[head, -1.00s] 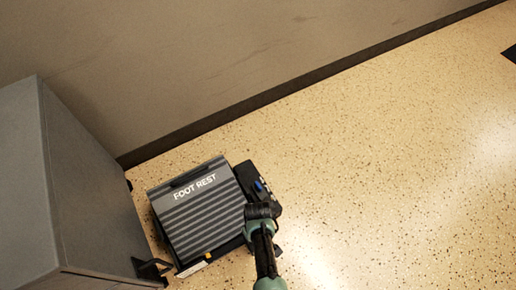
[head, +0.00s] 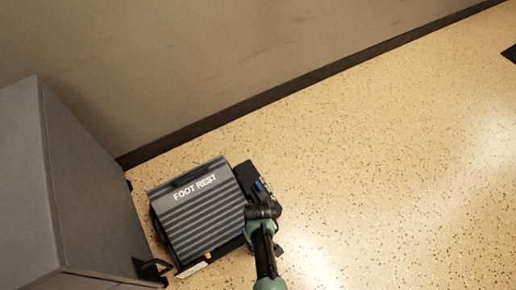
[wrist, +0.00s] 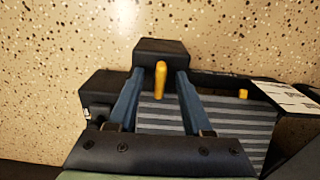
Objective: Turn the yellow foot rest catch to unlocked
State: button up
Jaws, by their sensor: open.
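The grey ribbed foot rest (head: 200,215) stands on the floor beside the cabinet, and its ribbed top also shows in the wrist view (wrist: 215,118). In the wrist view a yellow lever (wrist: 160,82) sticks out of a black block (wrist: 162,50) at the foot rest's edge. My gripper (wrist: 161,74) is open, with one finger on each side of the yellow lever and a gap visible on both sides. In the head view my gripper (head: 262,212) is at the foot rest's right edge and hides this lever. A smaller yellow piece (wrist: 243,94) sits by a white label; it also shows in the head view (head: 208,256).
A grey cabinet (head: 95,195) stands close on the left of the foot rest. A wall with a dark skirting (head: 270,95) runs behind. The speckled floor (head: 400,190) to the right is clear.

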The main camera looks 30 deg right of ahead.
notch_tip(320, 180, up, 13)
jog(key=p, duration=0.9)
jog(key=shift+p, duration=0.3)
